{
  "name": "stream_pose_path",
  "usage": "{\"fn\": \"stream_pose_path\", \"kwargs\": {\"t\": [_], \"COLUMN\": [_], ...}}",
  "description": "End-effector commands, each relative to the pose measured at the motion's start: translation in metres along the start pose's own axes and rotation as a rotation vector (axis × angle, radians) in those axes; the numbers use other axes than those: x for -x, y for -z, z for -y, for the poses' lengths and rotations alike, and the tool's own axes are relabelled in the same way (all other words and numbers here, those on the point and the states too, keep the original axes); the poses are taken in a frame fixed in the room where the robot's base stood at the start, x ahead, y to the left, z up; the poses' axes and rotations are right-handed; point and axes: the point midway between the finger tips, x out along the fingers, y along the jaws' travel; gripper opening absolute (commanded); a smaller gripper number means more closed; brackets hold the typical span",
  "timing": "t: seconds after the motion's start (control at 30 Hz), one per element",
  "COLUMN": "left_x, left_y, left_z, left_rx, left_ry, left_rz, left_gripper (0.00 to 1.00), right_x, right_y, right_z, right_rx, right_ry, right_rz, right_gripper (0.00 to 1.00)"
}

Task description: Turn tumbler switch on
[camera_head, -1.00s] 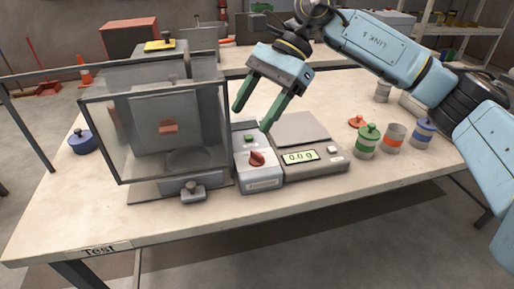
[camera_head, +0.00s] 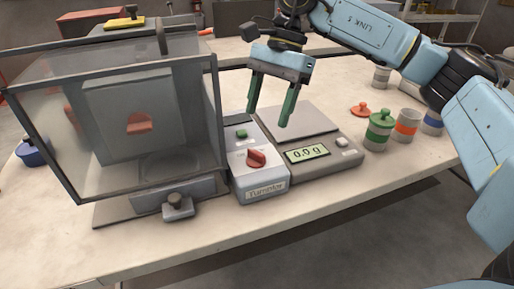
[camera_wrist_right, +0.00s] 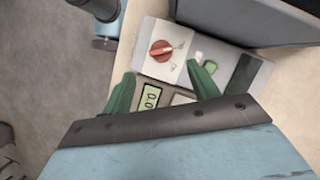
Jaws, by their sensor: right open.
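The tumbler control box (camera_head: 258,172) is a pale grey box with a label on its front. It carries a red rotary switch (camera_head: 256,158) and a green button (camera_head: 242,133). It stands between the glass-cased machine and the scale. In the right wrist view the red switch (camera_wrist_right: 162,50) and the green button (camera_wrist_right: 210,66) show beyond the fingertips. My right gripper (camera_head: 267,118) has green fingers, open and empty, pointing down above the box and the scale's near left side, apart from the switch. It also shows in the right wrist view (camera_wrist_right: 162,88). My left gripper is not in view.
A glass-cased machine (camera_head: 50,140) stands directly left of the box. A scale (camera_head: 308,153) reading 0.0 g adjoins it on the right. The table front (camera_head: 330,205) is clear.

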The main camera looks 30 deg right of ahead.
Motion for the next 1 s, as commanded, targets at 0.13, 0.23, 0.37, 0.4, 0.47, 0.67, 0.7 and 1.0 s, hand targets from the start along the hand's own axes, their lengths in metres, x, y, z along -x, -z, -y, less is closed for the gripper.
{"fn": "stream_pose_path", "kwargs": {"t": [0.13, 0.23, 0.37, 0.4, 0.47, 0.67, 0.7, 1.0], "left_x": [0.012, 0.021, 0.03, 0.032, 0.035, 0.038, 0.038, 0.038], "left_y": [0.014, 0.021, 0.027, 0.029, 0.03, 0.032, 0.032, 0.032], "left_z": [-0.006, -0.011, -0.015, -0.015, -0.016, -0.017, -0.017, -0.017], "left_rx": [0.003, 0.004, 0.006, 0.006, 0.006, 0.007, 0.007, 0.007], "left_ry": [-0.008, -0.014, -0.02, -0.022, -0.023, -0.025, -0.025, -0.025], "left_rz": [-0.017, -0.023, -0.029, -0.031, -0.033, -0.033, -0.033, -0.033], "left_gripper": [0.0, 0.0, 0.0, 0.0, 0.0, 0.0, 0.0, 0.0], "right_x": [-0.036, -0.054, -0.071, -0.075, -0.08, -0.084, -0.084, -0.084], "right_y": [0.001, 0.001, 0.0, 0.0, 0.0, -0.001, -0.001, -0.001], "right_z": [-0.001, -0.001, 0.0, 0.0, 0.0, 0.0, 0.0, 0.0], "right_rx": [0.0, 0.0, 0.0, 0.0, 0.0, 0.0, 0.0, 0.0], "right_ry": [-0.003, -0.002, 0.0, -0.001, -0.001, 0.001, 0.001, 0.001], "right_rz": [0.001, 0.0, 0.0, 0.0, 0.001, 0.001, 0.001, 0.001], "right_gripper": [0.6, 0.6, 0.6, 0.6, 0.6, 0.6, 0.6, 0.38]}}
